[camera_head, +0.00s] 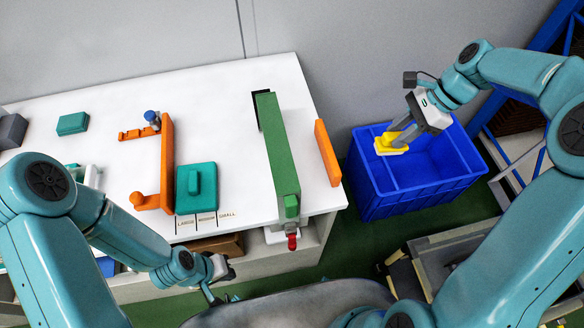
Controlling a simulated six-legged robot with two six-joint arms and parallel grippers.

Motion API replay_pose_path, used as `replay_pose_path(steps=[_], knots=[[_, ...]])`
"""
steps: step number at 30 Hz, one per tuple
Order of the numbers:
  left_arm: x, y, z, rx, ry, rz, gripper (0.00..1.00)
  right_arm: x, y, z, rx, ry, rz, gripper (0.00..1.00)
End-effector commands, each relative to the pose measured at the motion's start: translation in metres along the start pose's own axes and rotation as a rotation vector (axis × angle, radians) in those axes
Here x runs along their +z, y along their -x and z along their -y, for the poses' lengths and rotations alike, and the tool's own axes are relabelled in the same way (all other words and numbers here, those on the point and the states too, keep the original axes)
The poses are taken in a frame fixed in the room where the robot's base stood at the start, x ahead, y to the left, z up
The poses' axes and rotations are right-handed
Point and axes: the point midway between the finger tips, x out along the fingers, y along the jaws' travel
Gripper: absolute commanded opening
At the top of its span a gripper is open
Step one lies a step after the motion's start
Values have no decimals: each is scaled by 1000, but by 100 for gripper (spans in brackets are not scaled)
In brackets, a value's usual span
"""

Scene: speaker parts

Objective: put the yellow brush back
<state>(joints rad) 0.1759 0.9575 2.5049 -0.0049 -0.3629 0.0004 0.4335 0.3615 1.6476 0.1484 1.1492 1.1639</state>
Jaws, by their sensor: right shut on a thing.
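The yellow brush (387,143), with a pale underside, is in my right gripper (397,138) at the right of the head view. The gripper is shut on it and points down and left. The brush shows over the left back part of the blue crate (405,203), near its rim. I cannot tell its exact height above the crate floor. My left gripper (219,284) is low in the view, in front of the white table's edge and away from the brush. Whether its jaws are open is not clear.
The white table (227,95) holds a green bar (278,150), an orange bar (327,153), an orange bracket (167,160), a teal block with a handle (196,188) and a small teal block (73,123). A grey bin (440,250) stands at the lower right.

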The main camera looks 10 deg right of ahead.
Motion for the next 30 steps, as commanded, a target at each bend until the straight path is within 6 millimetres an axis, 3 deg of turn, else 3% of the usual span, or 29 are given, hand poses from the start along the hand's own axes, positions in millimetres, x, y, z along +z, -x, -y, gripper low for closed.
replay_pose_path(steps=[4, 12, 21, 24, 30], knots=[[0, 6, -2, 0, 0, 0, 0, 27, -32, -1, 8, -7, 225, 0], [0, 18, -7, 0, 0, 0, 0, 104, -67, 1, 7, 7, 216, 0], [0, 31, -11, 0, 0, 0, 0, 175, -106, 2, 6, 5, 213, 0], [0, 27, -10, 0, 0, 0, 0, 166, -126, 2, 6, -2, 213, 0], [0, 26, -10, 0, 0, 0, 0, 162, -143, 3, 4, -1, 214, 0]])
